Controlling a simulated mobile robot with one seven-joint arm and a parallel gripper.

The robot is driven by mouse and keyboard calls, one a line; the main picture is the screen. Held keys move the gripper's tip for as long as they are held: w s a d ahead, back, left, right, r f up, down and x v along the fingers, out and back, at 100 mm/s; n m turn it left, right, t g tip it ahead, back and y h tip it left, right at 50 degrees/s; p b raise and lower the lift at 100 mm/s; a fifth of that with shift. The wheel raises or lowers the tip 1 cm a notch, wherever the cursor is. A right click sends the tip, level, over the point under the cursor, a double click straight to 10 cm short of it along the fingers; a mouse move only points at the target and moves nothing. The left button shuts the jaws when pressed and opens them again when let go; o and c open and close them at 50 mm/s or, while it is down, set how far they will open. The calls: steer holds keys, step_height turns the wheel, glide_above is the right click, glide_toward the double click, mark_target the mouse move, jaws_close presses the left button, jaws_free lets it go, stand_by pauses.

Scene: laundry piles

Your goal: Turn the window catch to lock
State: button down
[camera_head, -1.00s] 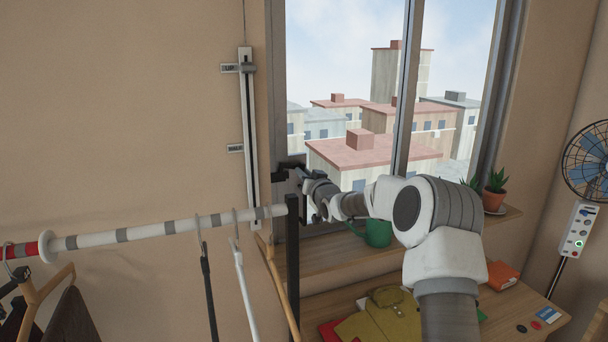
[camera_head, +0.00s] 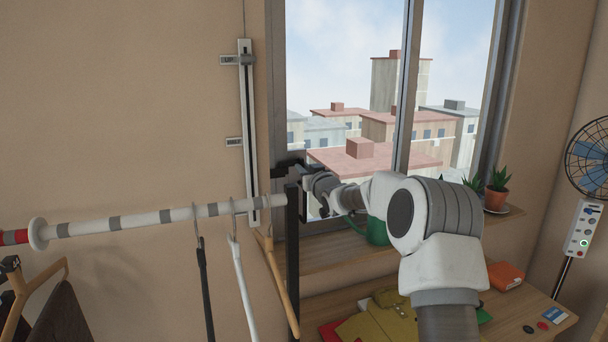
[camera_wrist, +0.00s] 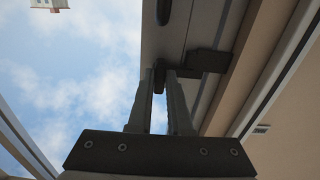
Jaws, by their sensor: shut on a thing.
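The window catch is a small black fitting on the left upright of the window frame (camera_head: 278,110). Its dark body shows in the wrist view (camera_wrist: 209,61), with a dark lever end reaching between my fingers. My gripper (camera_wrist: 165,74) is shut on the catch's lever, its two fingers standing on either side of it with a narrow gap. In the head view my gripper (camera_head: 304,178) is at the catch (camera_head: 287,167), low on the frame. The fingertips and most of the catch are hidden there, so the lever's exact angle cannot be told.
A striped clothes rail (camera_head: 165,216) with hangers lies left, ending at a black post (camera_head: 292,260) close below my gripper. A green watering can or mug (camera_head: 376,232) and a potted plant (camera_head: 496,198) stand on the sill. Folded clothes (camera_head: 385,322) lie below.

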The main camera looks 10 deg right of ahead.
steer(key=c, duration=0.8)
jaws_free()
steer(key=shift+c, duration=0.2)
steer(key=s+d+b, duration=0.2)
steer(key=s+d, duration=0.1)
steer(key=s, duration=1.4)
steer(key=shift+d+b, duration=0.2)
steer(key=shift+b, duration=0.1)
